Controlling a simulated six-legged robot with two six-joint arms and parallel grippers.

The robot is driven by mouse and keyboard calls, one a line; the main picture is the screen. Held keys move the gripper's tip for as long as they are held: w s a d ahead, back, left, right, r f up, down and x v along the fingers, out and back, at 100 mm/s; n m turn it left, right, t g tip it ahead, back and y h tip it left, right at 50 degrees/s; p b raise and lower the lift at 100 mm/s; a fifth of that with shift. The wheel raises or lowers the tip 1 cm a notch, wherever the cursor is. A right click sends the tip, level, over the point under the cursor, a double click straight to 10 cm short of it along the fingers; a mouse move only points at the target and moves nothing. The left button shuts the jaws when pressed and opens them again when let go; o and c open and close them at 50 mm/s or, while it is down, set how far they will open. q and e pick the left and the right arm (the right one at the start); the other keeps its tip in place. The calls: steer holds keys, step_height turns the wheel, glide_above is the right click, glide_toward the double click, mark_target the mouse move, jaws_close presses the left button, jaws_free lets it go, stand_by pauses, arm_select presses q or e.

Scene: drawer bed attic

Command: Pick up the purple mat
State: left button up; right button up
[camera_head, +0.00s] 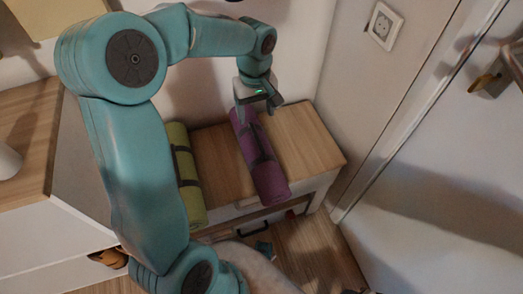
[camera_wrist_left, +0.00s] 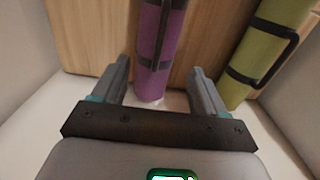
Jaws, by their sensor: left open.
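The purple mat (camera_head: 265,175) is rolled up with dark straps and lies on a low wood-topped drawer unit (camera_head: 311,143). My left gripper (camera_head: 257,106) is above the mat's far end, by the wall. In the left wrist view the purple mat (camera_wrist_left: 158,45) runs up the picture, and its near end lies between the open fingers of my left gripper (camera_wrist_left: 158,90). A gap shows on each side, and the jaws hold nothing. Whether the fingertips are level with the mat is hard to tell. My right gripper is not in view.
A rolled green mat (camera_head: 184,175) with dark straps lies left of the purple one; it also shows in the left wrist view (camera_wrist_left: 262,45). A white door (camera_head: 450,180) stands at the right. A wood-topped cabinet (camera_head: 25,150) stands at the left.

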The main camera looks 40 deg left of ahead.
arm_select(q)
steer(key=b, duration=0.1)
glide_above(257, 136)
steer(key=f, duration=0.5)
steer(key=shift+s+a+f, duration=0.15)
steer(key=shift+s+f, duration=0.05)
steer(key=shift+f, duration=0.1)
steer(key=f+b, duration=0.2)
steer(key=f, duration=0.4)
steer(key=shift+w+b, duration=0.2)
steer(key=shift+b, duration=0.15)
steer(key=shift+r, duration=0.1)
jaws_close()
